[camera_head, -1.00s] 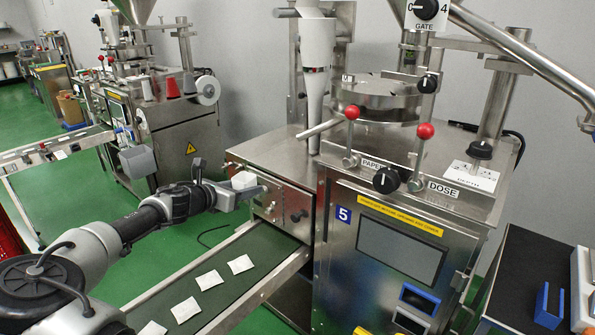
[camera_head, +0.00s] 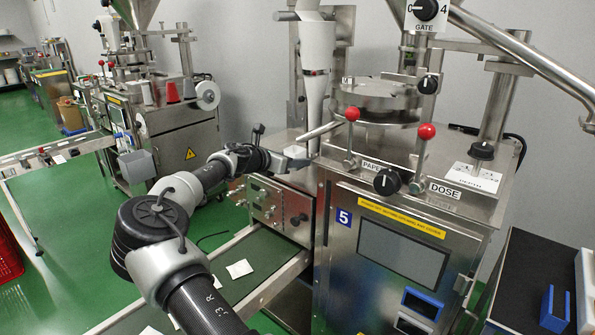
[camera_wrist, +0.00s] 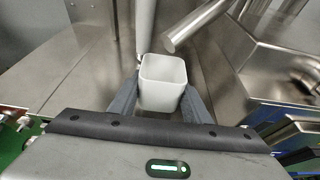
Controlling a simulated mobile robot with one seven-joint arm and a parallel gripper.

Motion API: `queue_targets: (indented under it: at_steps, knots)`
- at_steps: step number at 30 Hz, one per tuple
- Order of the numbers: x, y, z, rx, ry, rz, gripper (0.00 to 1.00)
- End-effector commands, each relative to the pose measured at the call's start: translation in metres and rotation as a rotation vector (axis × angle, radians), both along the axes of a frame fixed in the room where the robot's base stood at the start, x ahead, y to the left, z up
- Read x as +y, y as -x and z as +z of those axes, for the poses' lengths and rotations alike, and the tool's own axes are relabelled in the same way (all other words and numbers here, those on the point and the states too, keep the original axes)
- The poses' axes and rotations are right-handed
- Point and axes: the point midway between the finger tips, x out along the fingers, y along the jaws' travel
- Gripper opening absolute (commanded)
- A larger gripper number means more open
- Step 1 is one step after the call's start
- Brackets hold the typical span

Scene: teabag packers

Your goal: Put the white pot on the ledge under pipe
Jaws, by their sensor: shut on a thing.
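The white pot (camera_wrist: 163,88) is a small, square, open-topped cup, empty as far as I see. My gripper (camera_wrist: 160,104) is shut on it, one finger on each side, and holds it upright. In the head view, my gripper (camera_head: 290,162) is over the machine's left side, with the pot (camera_head: 296,152) partly hidden at its tip. The steel ledge (camera_head: 270,146) lies around and below it, also showing in the wrist view (camera_wrist: 95,65). The slanted steel pipe (camera_head: 320,131) is just right of the pot; in the wrist view the pipe (camera_wrist: 195,26) ends above right of it.
A white vertical tube (camera_head: 316,90) stands right behind the pot. Levers with red knobs (camera_head: 351,113) are further right. A conveyor (camera_head: 262,262) with white teabags runs below my arm. The ledge left of the tube looks clear.

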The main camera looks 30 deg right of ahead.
Motion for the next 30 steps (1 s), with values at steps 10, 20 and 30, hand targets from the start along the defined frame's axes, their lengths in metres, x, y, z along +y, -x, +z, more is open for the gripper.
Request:
queue_targets:
  at_steps: [10,20,30]
  knots:
    - [-0.013,-0.004,-0.03,0.004,0.003,0.003,0.18]
    - [-0.012,-0.004,-0.035,0.0,0.001,0.002,0.18]
    - [-0.012,-0.004,-0.037,0.001,0.0,0.001,0.62]
